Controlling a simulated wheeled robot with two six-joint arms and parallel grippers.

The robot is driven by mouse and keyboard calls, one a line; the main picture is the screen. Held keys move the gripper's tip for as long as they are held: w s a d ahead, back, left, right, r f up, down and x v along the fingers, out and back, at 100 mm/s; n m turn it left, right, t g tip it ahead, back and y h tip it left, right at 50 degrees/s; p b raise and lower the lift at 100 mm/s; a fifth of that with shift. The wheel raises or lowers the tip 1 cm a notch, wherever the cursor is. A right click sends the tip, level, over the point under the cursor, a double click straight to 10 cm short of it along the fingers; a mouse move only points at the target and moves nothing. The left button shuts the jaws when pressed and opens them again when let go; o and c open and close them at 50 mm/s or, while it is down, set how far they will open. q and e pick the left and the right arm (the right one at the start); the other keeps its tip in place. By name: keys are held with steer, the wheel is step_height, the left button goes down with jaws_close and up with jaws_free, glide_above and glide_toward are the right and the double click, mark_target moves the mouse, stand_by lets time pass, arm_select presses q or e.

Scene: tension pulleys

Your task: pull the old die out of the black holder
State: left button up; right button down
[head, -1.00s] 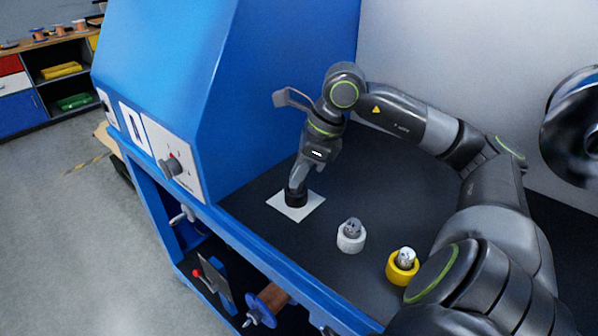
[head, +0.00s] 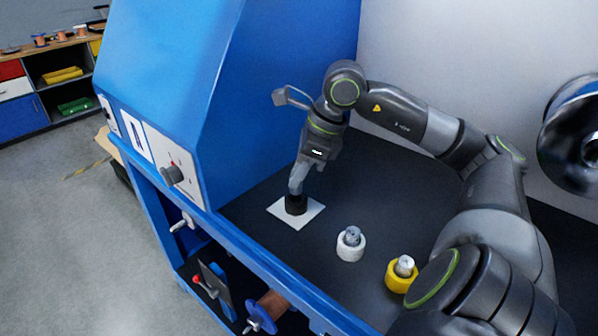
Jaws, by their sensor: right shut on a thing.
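The black holder (head: 296,206) stands on a white square sheet (head: 311,212) on the dark worktop. My right gripper (head: 296,188) points down just above the holder, with its fingertips at the holder's top. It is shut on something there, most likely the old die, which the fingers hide. I cannot tell how far the die is out of the holder. My left gripper is not in view.
A white holder (head: 350,250) and a yellow holder (head: 398,283), each with a grey metal piece in it, stand to the right. The blue machine housing (head: 230,110) rises close on the left. Dark worktop behind the holders is clear.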

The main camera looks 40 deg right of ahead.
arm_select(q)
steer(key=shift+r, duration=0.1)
arm_select(e)
steer(key=shift+r, duration=0.15)
